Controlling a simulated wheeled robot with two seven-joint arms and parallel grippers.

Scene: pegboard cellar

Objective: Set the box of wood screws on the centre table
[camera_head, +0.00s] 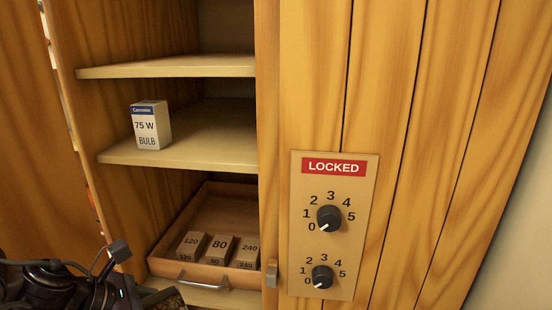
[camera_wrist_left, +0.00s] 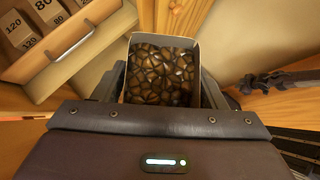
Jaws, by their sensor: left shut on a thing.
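My left gripper (camera_wrist_left: 162,88) is shut on an open-topped, pale-rimmed box (camera_wrist_left: 194,44) full of small brown, shiny rounded pieces, which I take as the box of wood screws. The box sits upright between the fingers. In the head view my left gripper (camera_head: 150,292) is at the bottom left edge, in front of the drawer, with a dark speckled bit of the box's contents (camera_head: 168,299) just showing. No label on the box can be read. The centre table cannot be made out in either view. My right gripper is not in view.
An open drawer (camera_head: 215,281) holds blocks marked 120, 80 and 240 (camera_head: 219,247). A 75 W bulb box (camera_head: 150,125) stands on the middle shelf (camera_head: 205,150). A wooden door with a LOCKED panel (camera_head: 331,225) and two dials fills the right.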

